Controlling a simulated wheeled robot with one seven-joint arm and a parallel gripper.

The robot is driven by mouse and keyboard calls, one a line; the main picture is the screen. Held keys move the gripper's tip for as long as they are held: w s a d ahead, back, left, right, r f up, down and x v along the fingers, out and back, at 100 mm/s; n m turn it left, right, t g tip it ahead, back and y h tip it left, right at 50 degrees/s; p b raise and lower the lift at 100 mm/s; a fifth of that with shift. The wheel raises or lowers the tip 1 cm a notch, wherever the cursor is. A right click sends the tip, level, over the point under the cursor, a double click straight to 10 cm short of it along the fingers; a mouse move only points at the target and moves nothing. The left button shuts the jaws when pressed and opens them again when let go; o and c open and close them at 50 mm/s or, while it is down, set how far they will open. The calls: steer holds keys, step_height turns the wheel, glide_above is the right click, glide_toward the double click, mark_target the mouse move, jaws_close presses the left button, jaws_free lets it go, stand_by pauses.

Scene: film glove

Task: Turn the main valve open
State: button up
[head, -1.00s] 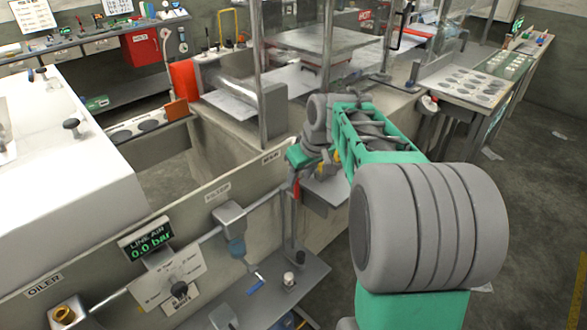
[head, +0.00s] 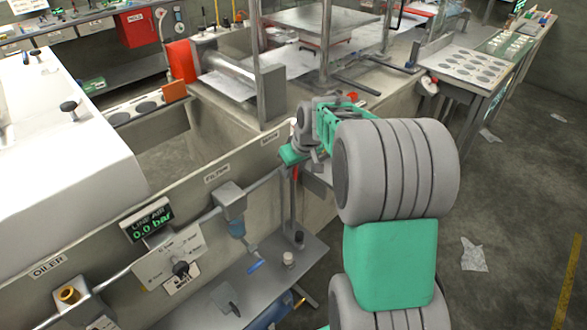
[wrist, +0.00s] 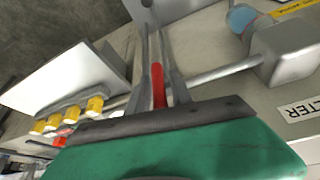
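The main valve's red handle (head: 295,172) is by the pipe at the right end of the panel, near a small label, and partly hidden by my arm. In the wrist view the red handle (wrist: 158,88) lies between the two fingers of my gripper (wrist: 156,55). The fingers are close on both sides of it; whether they press on it is unclear. In the head view my gripper (head: 291,157) is over the handle and its fingertips are hidden. The line air display (head: 149,219) reads 0.0 bar.
A filter (head: 232,203) hangs on the pipe left of the handle, above a grey shelf (head: 305,262) with small items. A selector plate (head: 170,257) and an oiler (head: 69,295) are farther left. Open floor lies at the right, with a crumpled paper (head: 473,255).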

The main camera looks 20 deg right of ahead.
jaws_close()
steer(key=shift+d, duration=0.1)
stand_by(1.0)
